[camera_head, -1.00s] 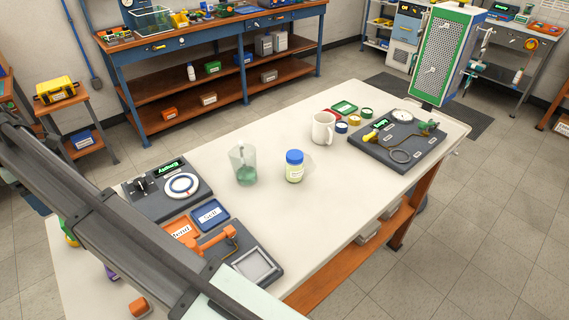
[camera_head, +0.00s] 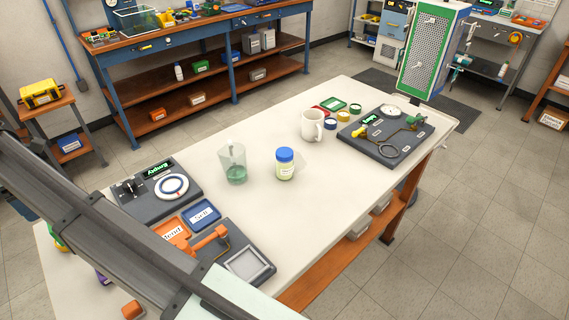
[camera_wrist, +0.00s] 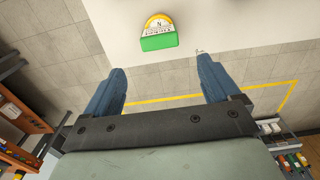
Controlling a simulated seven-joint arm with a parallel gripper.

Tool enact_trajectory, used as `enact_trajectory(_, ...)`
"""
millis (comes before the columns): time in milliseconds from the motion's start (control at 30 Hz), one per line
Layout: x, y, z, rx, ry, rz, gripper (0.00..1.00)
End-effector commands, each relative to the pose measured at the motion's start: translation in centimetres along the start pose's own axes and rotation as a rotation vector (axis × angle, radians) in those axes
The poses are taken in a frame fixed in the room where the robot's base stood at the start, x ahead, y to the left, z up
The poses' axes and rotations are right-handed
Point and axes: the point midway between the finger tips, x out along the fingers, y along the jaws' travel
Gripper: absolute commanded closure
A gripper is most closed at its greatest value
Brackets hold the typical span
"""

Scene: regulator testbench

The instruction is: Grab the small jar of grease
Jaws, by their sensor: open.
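A jar (camera_head: 285,166) with a blue lid and pale yellow contents stands upright mid-table; its label is too small to read. I cannot tell which of these holds grease. My gripper (camera_wrist: 160,64) shows in the wrist view, its two blue fingers wide apart with nothing between them. Neither the jar nor the tins show there. In the head view my arm crosses the lower left, and the gripper is not seen.
A white mug (camera_head: 312,125) and a clear beaker (camera_head: 232,163) flank the jar. Dark panels stand at the table's (camera_head: 310,210) left and right ends. A green-based gauge (camera_wrist: 158,34) lies beyond my fingers in the wrist view. The table's front middle is clear.

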Motion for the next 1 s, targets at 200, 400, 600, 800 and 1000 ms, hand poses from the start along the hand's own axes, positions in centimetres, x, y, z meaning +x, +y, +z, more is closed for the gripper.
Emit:
enact_trajectory(200, 0.0, 0.3, 0.9, 0.012, 0.000, 0.000, 0.11)
enact_trajectory(400, -0.1, 2.5, 7.4, 0.093, 0.000, 0.001, 0.11)
enact_trajectory(600, -0.6, 4.7, 17.3, 0.216, 0.002, 0.008, 0.11)
enact_trajectory(800, -1.2, 5.0, 27.4, 0.337, 0.004, 0.017, 0.11)
enact_trajectory(1000, -1.7, 3.6, 37.3, 0.458, 0.004, 0.028, 0.11)
